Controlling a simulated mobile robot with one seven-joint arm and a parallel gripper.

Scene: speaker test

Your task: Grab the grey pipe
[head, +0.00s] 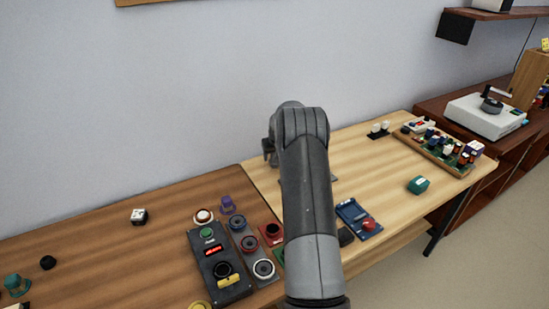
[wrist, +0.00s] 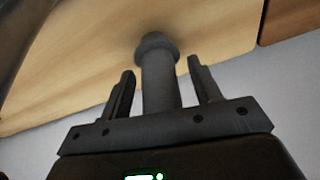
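The grey pipe (wrist: 160,85) shows in the wrist view as a dark grey cylinder with a wider collar at its far end. It stands between the two fingers of my gripper (wrist: 158,68). A narrow gap shows on each side of the pipe, so the fingers look open around it and not closed on it. In the head view my arm covers the middle of the table, and I cannot make out the pipe or the fingertips there.
A black control box (head: 218,262) with buttons and several round knobs stand left of my arm. A wooden tray (head: 462,167) of small parts is farther right. The wall rises close behind.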

